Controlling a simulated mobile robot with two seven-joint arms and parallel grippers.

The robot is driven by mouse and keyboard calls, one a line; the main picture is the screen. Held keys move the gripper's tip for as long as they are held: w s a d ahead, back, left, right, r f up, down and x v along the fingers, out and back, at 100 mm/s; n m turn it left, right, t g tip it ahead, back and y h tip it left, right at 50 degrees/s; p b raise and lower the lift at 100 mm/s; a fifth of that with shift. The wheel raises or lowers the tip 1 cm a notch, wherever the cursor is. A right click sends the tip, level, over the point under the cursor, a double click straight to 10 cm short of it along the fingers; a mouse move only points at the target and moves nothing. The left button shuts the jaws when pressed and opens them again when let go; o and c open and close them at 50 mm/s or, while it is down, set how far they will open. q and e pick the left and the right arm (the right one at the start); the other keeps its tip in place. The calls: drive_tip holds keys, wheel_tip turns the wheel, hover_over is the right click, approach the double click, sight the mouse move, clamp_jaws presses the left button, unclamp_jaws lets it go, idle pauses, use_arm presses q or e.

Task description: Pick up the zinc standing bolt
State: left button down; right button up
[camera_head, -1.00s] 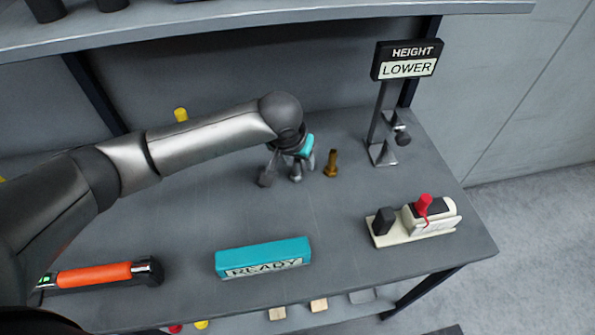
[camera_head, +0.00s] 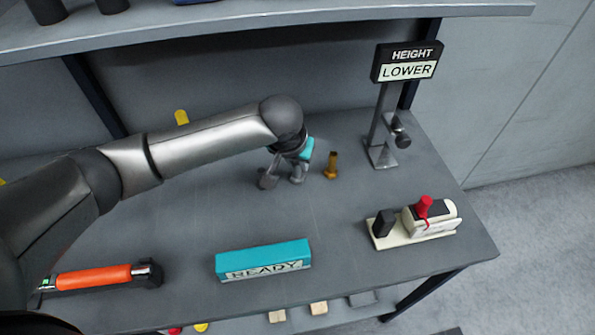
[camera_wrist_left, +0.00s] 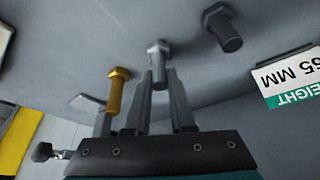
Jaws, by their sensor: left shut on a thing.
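The zinc bolt (camera_wrist_left: 158,52) stands upright, silver with a hex head, between the fingers of my left gripper (camera_wrist_left: 160,92) in the left wrist view. The gripper is shut on its shank. In the head view my left gripper (camera_head: 299,168) is at the back of the bench, its fingers down around the zinc bolt, which is mostly hidden there. I cannot tell whether the bolt touches the bench. A brass bolt (camera_head: 331,166) stands just right of the gripper. A dark bolt (camera_head: 267,179) stands just left of it. My right gripper is not in view.
A height sign (camera_head: 405,62) on a post stands at the back right. A cream device with a red knob (camera_head: 424,206) is at the right. A teal READY block (camera_head: 263,261) and an orange-handled tool (camera_head: 95,277) lie near the front. The middle of the bench is clear.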

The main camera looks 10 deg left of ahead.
use_arm(q)
drive_tip(key=shift+r, duration=0.1)
idle(0.3)
drive_tip(key=shift+s+d+r, duration=0.1)
drive_tip(key=shift+s+r, duration=0.1)
drive_tip(key=shift+r, duration=0.25)
wheel_tip(320, 180, up, 11)
drive_tip(key=p, duration=0.2)
drive_tip(key=s+d+p, duration=0.1)
drive_tip(key=s+d, duration=0.3)
drive_tip(key=s, duration=0.5)
drive_tip(key=s+d+p, duration=0.1)
drive_tip(key=s+d, duration=0.2)
drive_tip(key=s, duration=0.6)
drive_tip(key=w+a+r+n+b, duration=0.1)
drive_tip(key=w+a+r+b, duration=0.1)
drive_tip(key=w+a+b, duration=0.6)
drive_tip(key=w+a, duration=0.3)
drive_tip(key=a, duration=0.2)
drive_tip(key=shift+w+y, duration=0.3)
drive_tip(key=shift+w, duration=0.1)
drive_tip(key=shift+r, duration=0.15)
